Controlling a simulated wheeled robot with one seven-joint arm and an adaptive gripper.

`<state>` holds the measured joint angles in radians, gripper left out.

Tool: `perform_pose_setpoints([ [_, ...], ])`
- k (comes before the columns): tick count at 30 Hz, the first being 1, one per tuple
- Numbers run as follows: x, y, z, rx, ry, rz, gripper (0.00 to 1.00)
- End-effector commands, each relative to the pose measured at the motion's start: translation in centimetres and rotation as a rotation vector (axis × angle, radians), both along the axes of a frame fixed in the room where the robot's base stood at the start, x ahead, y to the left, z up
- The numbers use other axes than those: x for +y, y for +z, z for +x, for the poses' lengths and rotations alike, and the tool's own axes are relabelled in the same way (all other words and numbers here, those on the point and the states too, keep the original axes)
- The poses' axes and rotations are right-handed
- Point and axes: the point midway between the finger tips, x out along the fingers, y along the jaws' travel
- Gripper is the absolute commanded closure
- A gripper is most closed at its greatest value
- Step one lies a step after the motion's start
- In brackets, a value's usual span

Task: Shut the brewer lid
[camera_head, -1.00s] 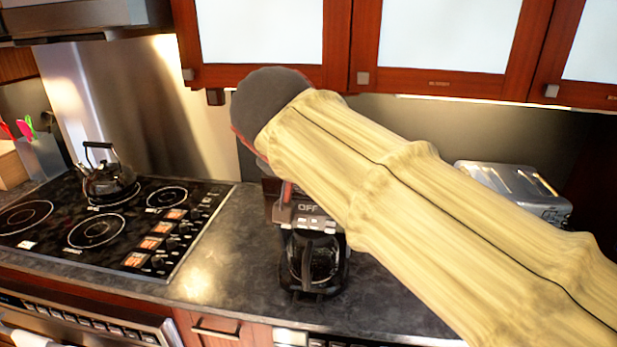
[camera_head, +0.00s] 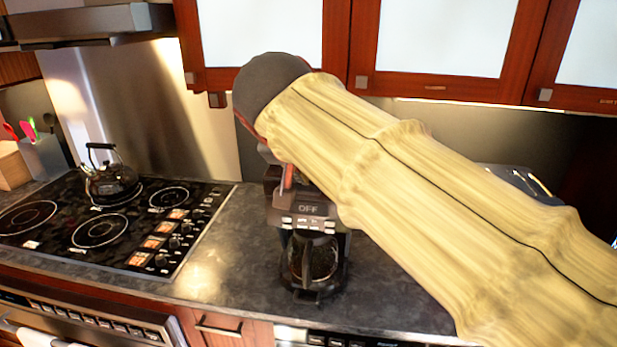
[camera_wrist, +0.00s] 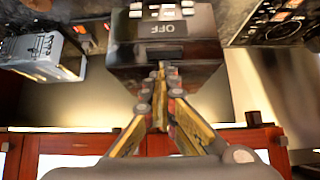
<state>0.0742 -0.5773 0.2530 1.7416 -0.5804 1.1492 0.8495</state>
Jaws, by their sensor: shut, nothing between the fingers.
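The black coffee brewer (camera_head: 318,208) stands on the counter right of the stove, with an OFF display on its front and a glass carafe (camera_head: 313,260) in its base. My arm covers part of its top in the head view, so I cannot tell there how far its lid is open. In the wrist view the brewer's dark top (camera_wrist: 190,75) fills the upper middle, with the display and light buttons. My gripper (camera_wrist: 161,68) is shut and empty, its tips in front of that dark surface. Whether they touch it is unclear. In the head view my gripper is mostly hidden behind my arm.
A cooktop (camera_head: 130,225) with a black kettle (camera_head: 112,183) is on the left. A metal toaster (camera_wrist: 45,52) stands on the brewer's other side. Wall cabinets (camera_head: 362,80) hang above. The counter (camera_head: 215,262) between stove and brewer is clear.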

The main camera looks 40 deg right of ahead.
Motion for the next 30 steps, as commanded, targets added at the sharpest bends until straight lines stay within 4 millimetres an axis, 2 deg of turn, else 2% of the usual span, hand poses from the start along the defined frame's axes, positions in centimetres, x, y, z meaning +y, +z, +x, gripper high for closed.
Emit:
perform_pose_setpoints([
  [1,-0.2,1.2,0.3,0.000,0.000,0.000,1.00],
  [2,0.0,1.4,0.2,-0.001,0.003,-0.001,1.00],
  [18,5.6,2.8,-4.8,-0.001,0.007,-0.001,1.00],
  [30,7.0,3.2,-6.2,0.000,0.002,-0.001,1.00],
])
